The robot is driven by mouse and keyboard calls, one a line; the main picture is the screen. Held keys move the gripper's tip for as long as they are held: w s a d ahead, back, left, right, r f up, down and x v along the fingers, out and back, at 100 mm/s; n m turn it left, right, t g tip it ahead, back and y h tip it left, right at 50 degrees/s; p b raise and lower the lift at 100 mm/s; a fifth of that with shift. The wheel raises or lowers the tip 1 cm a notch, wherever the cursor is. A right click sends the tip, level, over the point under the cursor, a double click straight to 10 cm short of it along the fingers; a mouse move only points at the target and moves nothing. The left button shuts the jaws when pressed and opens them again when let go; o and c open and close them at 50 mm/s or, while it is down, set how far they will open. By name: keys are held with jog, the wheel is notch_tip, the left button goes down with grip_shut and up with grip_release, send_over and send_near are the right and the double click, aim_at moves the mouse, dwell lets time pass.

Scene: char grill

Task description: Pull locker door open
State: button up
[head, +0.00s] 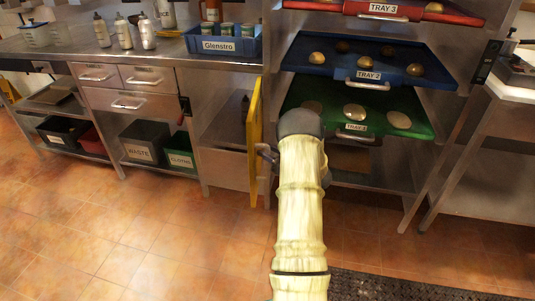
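The yellow locker door (254,143) shows nearly edge-on in the head view, left of my arm. It stands out from the front of the steel counter, and the locker opening (226,125) to its left is uncovered. My gripper (265,154) is a small dark shape close to the right side of the door, at the end of my pale arm. I cannot tell whether it touches the door or whether its fingers are open. Any handle on the door is hidden from this view.
Right of the door, a rack holds a red tray (385,10), a blue tray (425,56) and a green tray (422,118). Bins (143,143) sit under the counter at left. The tiled floor (130,230) in front is clear. A dark mat (410,286) lies at lower right.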

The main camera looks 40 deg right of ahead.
jog(key=shift+s+f, duration=0.1)
jog(key=shift+s, duration=0.05)
jog(key=p+v, duration=0.2)
jog(key=v, duration=1.5)
jog(key=shift+s, duration=0.1)
